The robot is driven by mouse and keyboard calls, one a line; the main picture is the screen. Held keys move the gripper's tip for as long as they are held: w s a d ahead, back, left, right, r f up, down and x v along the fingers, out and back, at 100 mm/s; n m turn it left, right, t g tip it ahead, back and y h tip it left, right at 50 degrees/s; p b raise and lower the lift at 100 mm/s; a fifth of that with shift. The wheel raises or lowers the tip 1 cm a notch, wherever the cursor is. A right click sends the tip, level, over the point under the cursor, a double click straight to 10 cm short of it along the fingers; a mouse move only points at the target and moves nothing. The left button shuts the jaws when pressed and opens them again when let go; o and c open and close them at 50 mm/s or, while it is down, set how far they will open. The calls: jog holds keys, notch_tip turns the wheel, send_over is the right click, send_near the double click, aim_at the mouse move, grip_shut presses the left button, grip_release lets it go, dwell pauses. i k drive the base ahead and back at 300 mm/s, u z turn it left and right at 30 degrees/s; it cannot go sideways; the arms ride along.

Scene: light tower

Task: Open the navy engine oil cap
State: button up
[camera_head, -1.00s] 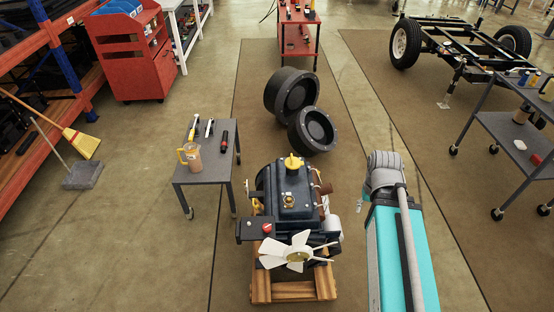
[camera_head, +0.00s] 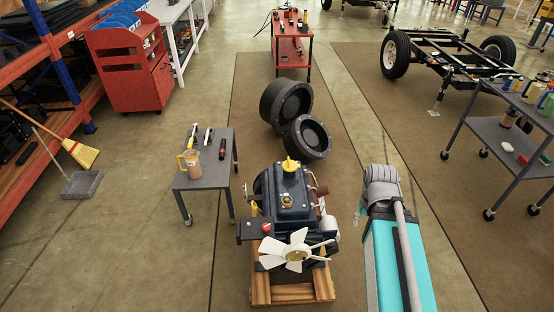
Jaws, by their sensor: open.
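The navy engine (camera_head: 290,190) sits on a wooden pallet stand (camera_head: 292,291) at the lower middle, with a white fan (camera_head: 296,251) facing me. A yellow cap (camera_head: 291,164) is seated on its top at the far end. A smaller brass-coloured fitting (camera_head: 287,201) sits nearer on the same navy cover. I cannot tell for sure which of these is the oil cap. My teal and grey arm stands to the right of the engine, apart from it. My gripper cannot be made out; the arm appears to hide it.
A small grey table (camera_head: 207,178) left of the engine holds a jug (camera_head: 191,163) and several tools. A grey cart (camera_head: 498,137) stands at right. Floor is clear between table and engine, and right of my arm.

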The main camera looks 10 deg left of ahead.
aim_at(289, 165)
jog(key=z, duration=0.15)
jog(key=i, duration=0.95)
jog(key=u, duration=0.1)
